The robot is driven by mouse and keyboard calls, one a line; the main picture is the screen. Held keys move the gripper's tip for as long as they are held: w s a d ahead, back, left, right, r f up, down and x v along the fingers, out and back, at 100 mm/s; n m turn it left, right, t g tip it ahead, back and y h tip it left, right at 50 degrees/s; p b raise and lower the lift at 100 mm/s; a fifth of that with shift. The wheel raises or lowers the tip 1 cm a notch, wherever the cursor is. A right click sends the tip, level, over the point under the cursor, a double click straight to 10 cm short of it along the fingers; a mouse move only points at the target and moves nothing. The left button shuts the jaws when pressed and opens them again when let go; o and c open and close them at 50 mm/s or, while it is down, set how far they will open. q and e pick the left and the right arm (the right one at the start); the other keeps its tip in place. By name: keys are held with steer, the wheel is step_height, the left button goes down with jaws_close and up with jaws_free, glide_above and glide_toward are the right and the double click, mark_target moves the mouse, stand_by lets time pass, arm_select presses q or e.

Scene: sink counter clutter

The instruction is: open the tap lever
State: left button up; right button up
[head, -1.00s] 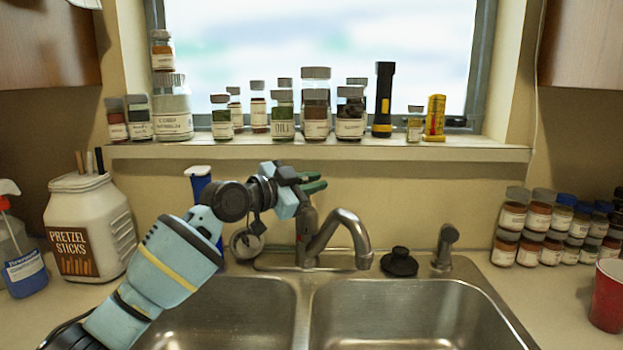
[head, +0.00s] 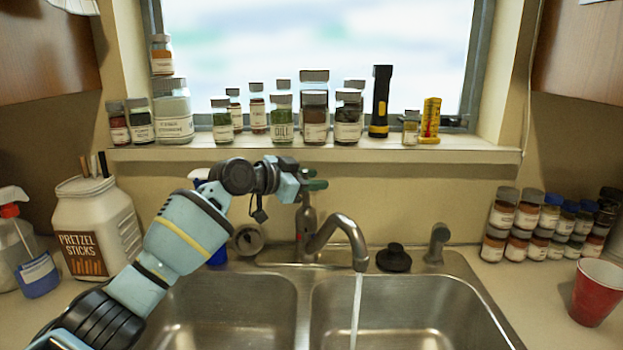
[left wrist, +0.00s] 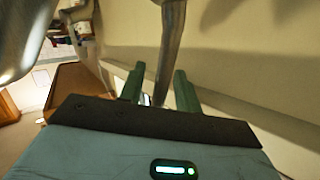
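The metal tap (head: 340,222) stands behind the double sink, and water (head: 356,310) runs from its spout into the right basin. Its upright lever (head: 306,212) rises from the left of the body; its top is partly hidden by my gripper. My left gripper (head: 314,183) is at the lever's upper end. In the left wrist view, its two green fingers (left wrist: 160,88) stand apart, with the metal lever (left wrist: 172,45) between them. I cannot tell whether either finger touches it. My right gripper is not in view.
Several spice jars and a black flashlight (head: 381,102) stand on the sill (head: 440,150) above the tap. A black stopper (head: 393,258) and sprayer (head: 437,243) are right of the spout. A pretzel jar (head: 95,228) stands left, a red cup (head: 596,292) right.

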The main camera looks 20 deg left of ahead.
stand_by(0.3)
arm_select(q)
steer(key=shift+s+a+r, duration=0.1)
steer(key=shift+s+a, duration=0.05)
steer(key=shift+s, duration=0.1)
steer(key=v, duration=0.7)
steer(key=shift+s, duration=0.1)
